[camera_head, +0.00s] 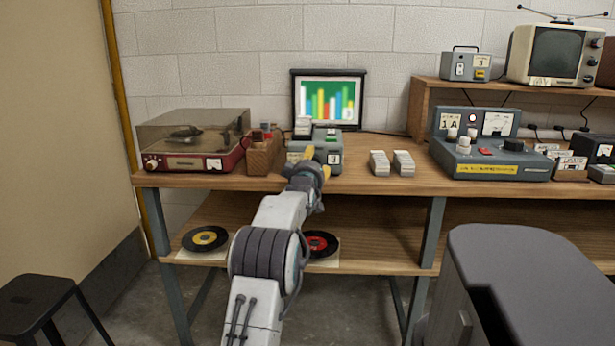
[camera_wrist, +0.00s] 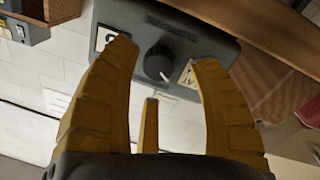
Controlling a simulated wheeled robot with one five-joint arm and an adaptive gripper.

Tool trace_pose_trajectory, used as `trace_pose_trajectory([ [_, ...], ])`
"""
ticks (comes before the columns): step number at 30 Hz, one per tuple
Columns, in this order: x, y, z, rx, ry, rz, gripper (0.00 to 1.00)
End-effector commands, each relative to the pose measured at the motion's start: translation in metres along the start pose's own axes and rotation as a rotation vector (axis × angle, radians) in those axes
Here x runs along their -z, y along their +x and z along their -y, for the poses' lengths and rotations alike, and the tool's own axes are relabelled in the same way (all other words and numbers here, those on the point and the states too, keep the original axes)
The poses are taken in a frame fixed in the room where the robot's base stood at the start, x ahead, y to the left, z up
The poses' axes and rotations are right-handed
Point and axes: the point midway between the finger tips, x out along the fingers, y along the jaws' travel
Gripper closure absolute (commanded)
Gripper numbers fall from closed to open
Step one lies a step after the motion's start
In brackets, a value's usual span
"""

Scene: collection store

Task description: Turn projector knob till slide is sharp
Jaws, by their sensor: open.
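The grey slide projector (camera_head: 328,142) stands on the wooden bench, with a white label reading 3 on its front. Its slide picture shows on a small dark-framed screen (camera_head: 328,101) behind it: coloured bars on green, with soft, blurred edges. My gripper (camera_head: 318,158) is at the projector's front and hides part of it. In the wrist view my gripper (camera_wrist: 163,56) is open, with yellow fingertips either side of a dark round knob (camera_wrist: 158,63) with a pale pointer mark. The knob sits on a grey face between two labels. I cannot tell whether any finger touches it.
A record player (camera_head: 190,143) and a wooden box (camera_head: 264,153) stand left of the projector. Small grey-white blocks (camera_head: 404,163) and a control console (camera_head: 490,160) are to the right. Records lie on the lower shelf (camera_head: 380,245). A stool (camera_head: 36,300) is at lower left.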

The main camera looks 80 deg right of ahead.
Motion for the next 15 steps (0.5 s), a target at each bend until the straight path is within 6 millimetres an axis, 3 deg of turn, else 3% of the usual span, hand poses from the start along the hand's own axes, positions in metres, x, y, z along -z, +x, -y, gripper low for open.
trace_pose_trajectory([
  [15,0.001,-0.059,0.000,0.000,0.000,-0.002,0.44],
])
